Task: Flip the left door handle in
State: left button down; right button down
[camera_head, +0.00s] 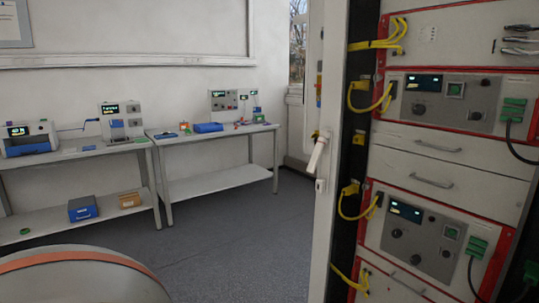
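The pale left door (336,120) of the cabinet is seen nearly edge-on in the middle right of the head view. Its white door handle (317,156) sticks out at an angle from the door's left side, with its upper end near the door and its lower end tilted down and away. A small lock plate (320,186) sits just below it. Neither of my grippers is in view.
Right of the door, the cabinet's rack holds an upper instrument (440,101) and a lower instrument (415,236), with yellow cables (381,43) looping near the door. Lab benches (215,182) with devices stand along the back wall. The grey floor (245,245) before the door is clear.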

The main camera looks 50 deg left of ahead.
aim_at(321, 141)
jog(key=u, duration=1.3)
